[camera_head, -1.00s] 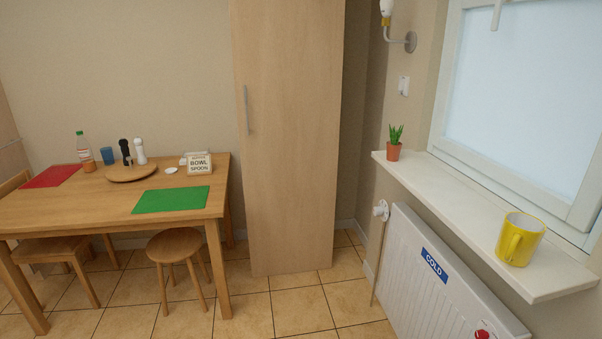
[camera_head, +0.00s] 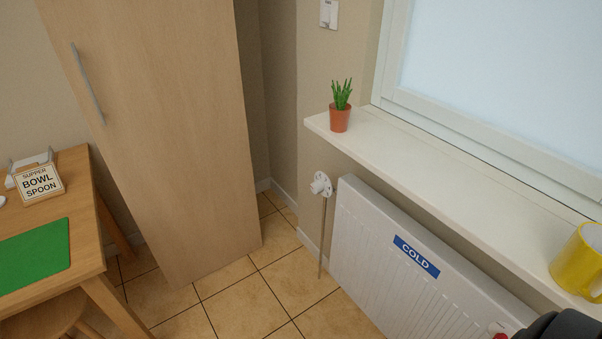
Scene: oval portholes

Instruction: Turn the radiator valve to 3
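The radiator valve (camera_head: 321,186) is a white knob with a round white dial on a thin vertical pipe, at the upper left end of the radiator. Its numbers are too small to read. The white radiator (camera_head: 370,255) stands under the window sill and bears a blue "COLD" label (camera_head: 416,256). A dark part, probably of my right arm, shows at the bottom right corner (camera_head: 562,326), in front of the radiator's right end. It is well away from the valve. No gripper fingers show.
A white sill (camera_head: 430,170) juts out above the radiator, with a potted plant (camera_head: 340,118) above the valve and a yellow mug (camera_head: 580,262) at right. A tall wooden cupboard (camera_head: 160,130) stands left. Tiled floor (camera_head: 255,290) is free between. The table with a green mat (camera_head: 32,258) is far left.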

